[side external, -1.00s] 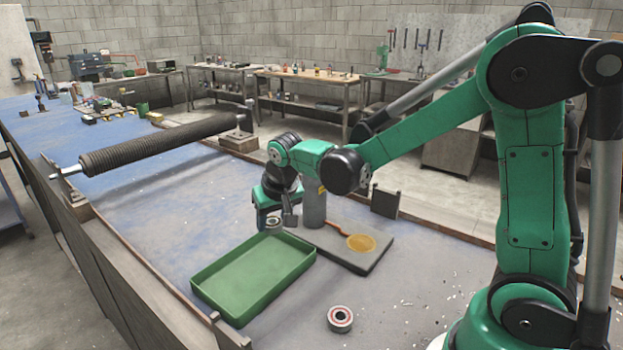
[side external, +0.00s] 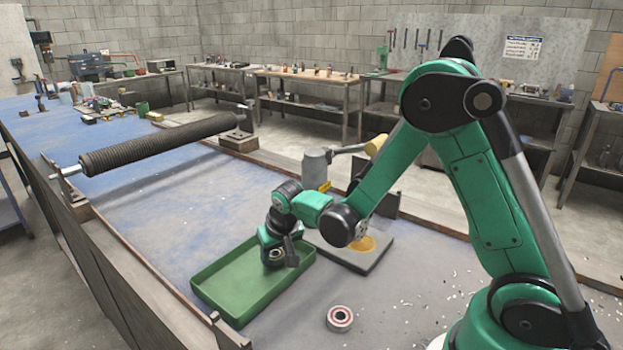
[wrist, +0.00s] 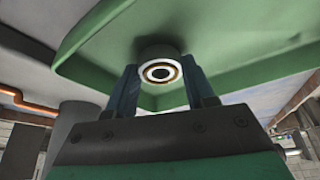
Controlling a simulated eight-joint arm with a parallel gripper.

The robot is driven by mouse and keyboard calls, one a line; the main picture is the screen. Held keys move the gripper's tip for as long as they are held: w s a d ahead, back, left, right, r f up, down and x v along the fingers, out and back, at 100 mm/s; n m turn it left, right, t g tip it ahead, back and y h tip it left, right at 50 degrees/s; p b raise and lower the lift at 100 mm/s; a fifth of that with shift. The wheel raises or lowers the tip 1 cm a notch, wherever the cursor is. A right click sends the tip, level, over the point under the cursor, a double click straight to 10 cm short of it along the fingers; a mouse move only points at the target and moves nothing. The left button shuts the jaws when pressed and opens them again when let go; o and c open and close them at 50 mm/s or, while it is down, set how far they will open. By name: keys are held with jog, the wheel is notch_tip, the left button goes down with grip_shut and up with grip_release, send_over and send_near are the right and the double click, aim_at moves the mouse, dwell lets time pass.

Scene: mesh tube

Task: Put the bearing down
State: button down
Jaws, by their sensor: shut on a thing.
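My gripper (side external: 276,258) is shut on a bearing, a short metal ring that shows between the two fingers in the wrist view (wrist: 160,73). The gripper is over the right far part of the green tray (side external: 215,278), whose green floor and rim also fill much of the wrist view (wrist: 240,85). I cannot tell whether the held bearing touches the tray floor. A second bearing (side external: 340,318), with a reddish ring, lies flat on the bench in front of the tray.
A dark flat plate (side external: 366,258) with a round amber patch lies right of the tray. A tall grey can (side external: 317,168) stands behind my arm. A long ribbed dark roller (side external: 160,142) spans two supports at the left. The blue bench (side external: 180,220) between roller and tray is clear.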

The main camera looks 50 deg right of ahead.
jog(key=shift+c, duration=1.6)
grip_release()
jog(key=shift+r, duration=0.1)
jog(key=v, duration=1.2)
jog(key=s+a+r+n+t+y, duration=0.1)
jog(key=s+a+n+t, duration=0.1)
jog(key=s, duration=0.5)
jog(key=shift+r+n+t+y, duration=0.4)
jog(key=shift+n+t, duration=0.1)
jog(key=shift+n, duration=0.7)
jog(key=shift+s, duration=0.1)
